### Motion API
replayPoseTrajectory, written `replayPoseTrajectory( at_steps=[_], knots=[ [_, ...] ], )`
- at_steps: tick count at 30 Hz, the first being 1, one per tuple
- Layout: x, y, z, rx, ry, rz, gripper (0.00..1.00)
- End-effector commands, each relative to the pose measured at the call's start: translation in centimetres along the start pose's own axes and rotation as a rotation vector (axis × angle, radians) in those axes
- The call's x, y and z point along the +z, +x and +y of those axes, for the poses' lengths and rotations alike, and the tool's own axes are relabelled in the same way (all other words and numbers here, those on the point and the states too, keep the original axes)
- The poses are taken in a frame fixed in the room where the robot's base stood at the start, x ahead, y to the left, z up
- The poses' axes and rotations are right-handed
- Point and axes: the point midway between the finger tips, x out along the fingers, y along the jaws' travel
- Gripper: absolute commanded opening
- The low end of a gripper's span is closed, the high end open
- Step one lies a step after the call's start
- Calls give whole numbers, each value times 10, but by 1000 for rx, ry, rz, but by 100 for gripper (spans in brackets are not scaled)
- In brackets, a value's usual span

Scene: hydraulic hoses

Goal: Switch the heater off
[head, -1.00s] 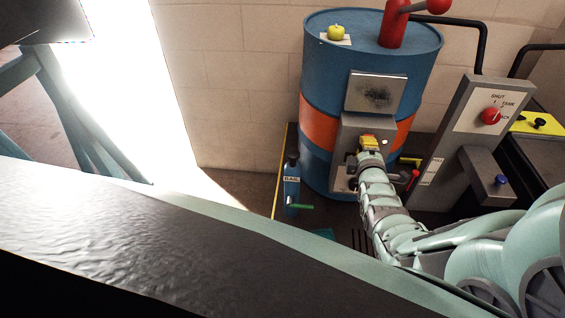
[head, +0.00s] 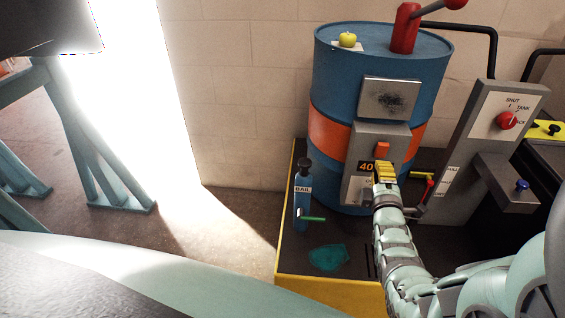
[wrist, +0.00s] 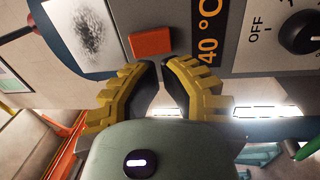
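The heater box (head: 395,136) is a grey panel on the front of a blue drum with an orange band. It carries an orange rectangular block (head: 382,149), seen close in the wrist view (wrist: 151,43). Beside that is a display (wrist: 208,30) reading 40 °C in orange. Past the display is a black knob (wrist: 305,32) with OFF printed beside it, cut by the picture edge; its setting is unclear. My gripper (wrist: 160,66) has yellow fingers with tips nearly together and nothing between them. It is in front of the box, near the orange block, and hides part of its lower face in the head view.
A blue bottle (head: 303,192) with a green handle stands left of the drum (head: 334,90). A grey post with a red selector knob (head: 507,120) stands at right. A red-handled lever (head: 429,188) is close right of my gripper.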

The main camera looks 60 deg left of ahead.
Motion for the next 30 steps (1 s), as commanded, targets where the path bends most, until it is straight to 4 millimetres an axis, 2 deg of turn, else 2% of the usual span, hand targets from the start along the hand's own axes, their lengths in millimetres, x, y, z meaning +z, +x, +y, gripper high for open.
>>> replayPoseTrajectory(
  at_steps=[18,24,30],
  knots=[
    [-1,-83,-3,-3,3,-1,0],
    [-1,-94,-1,1,3,-1,0],
    [-1,-95,-1,0,2,0,0]
  ],
)
